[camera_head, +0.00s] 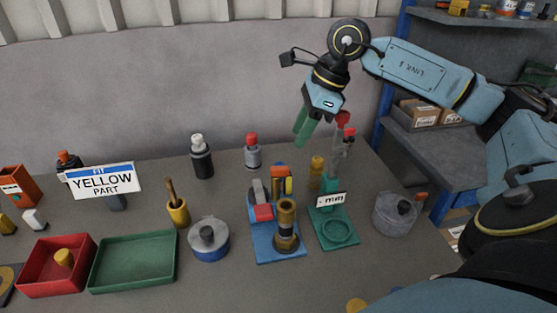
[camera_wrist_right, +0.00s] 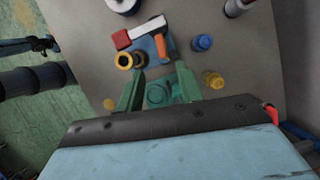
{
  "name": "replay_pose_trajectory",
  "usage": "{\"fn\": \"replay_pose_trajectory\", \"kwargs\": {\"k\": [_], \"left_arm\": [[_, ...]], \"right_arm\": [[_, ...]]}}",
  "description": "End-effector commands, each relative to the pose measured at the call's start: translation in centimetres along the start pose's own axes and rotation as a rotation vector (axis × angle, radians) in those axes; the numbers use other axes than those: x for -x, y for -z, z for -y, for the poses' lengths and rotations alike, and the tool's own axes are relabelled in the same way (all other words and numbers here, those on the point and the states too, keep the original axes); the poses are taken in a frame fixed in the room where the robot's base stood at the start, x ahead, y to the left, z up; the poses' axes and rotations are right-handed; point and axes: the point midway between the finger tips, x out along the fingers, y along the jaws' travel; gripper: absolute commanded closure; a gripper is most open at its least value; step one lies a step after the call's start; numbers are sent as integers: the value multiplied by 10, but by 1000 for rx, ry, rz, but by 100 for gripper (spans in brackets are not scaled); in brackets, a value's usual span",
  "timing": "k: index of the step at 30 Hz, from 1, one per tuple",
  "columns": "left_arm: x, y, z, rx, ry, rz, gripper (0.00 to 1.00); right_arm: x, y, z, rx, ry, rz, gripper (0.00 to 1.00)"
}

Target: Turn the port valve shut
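A blue-based fixture (camera_head: 278,247) stands mid-table with an upright brass fitting (camera_head: 286,225), an orange-and-yellow part (camera_head: 282,180) and a red-and-grey part (camera_head: 262,210). Beside it is a green stand (camera_head: 334,232) with a ring and a small white label whose text I cannot read surely. I cannot tell which part is the port valve. My right gripper (camera_head: 302,127) hangs above the back of the table, clear of these things. In the right wrist view its green fingers (camera_wrist_right: 160,85) are apart and empty, with the brass fitting (camera_wrist_right: 125,60) beyond them. My left gripper is out of view.
A green tray (camera_head: 134,285) and a red tray (camera_head: 90,280) lie at the left, near a "YELLOW PART" sign (camera_head: 102,180). A grey pot (camera_head: 396,215) stands at the right. Bottles (camera_head: 201,160) stand at the back. The front middle of the table is mostly clear.

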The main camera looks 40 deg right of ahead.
Motion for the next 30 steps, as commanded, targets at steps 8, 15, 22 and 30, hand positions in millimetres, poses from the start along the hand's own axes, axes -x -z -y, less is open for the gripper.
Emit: {"fn": "replay_pose_trajectory", "kwargs": {"k": [8, 15, 22, 30], "left_arm": [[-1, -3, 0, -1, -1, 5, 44], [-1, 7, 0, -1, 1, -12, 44], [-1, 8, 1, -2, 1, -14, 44], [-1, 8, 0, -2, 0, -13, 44]], "right_arm": [[-62, 0, -1, -1, -5, 2, 64], [-92, 0, 0, -2, -3, 1, 64], [-99, -1, 0, -1, 0, 2, 64], [-99, 0, 0, -1, -1, 2, 77]]}}
